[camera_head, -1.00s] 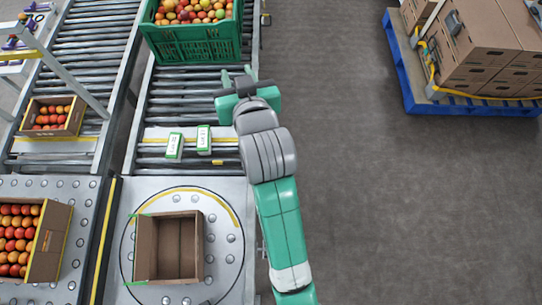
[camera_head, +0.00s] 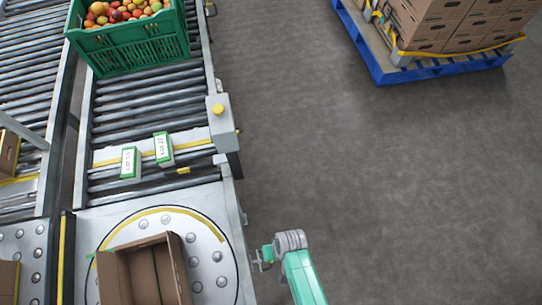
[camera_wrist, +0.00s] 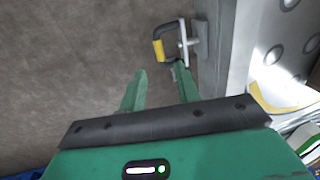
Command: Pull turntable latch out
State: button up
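The turntable latch (camera_wrist: 158,50) shows in the wrist view as a yellow and black loop handle on a metal bracket at the side of the grey frame. My gripper (camera_wrist: 159,68) is open and empty, its two green fingers apart. The right fingertip is close to the handle's lower end; I cannot tell whether they touch. In the head view my gripper (camera_head: 262,257) is low beside the turntable's right edge, and the latch is not clearly visible there. The round turntable plate (camera_head: 207,238) carries an open, empty cardboard box (camera_head: 142,275).
A post with a yellow button (camera_head: 218,110) stands at the conveyor's right edge. A blue pallet (camera_head: 400,74) with boxes is at the back right. The floor between is clear.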

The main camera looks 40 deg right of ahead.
jog(key=f+b, duration=0.1)
jog(key=f, duration=0.3)
jog(key=a+f+b, duration=0.1)
jog(key=f, duration=0.1)
jog(key=shift+w+f+b, duration=0.1)
jog(key=shift+w+b, duration=0.2)
jog(key=shift+w, duration=0.05)
grip_shut()
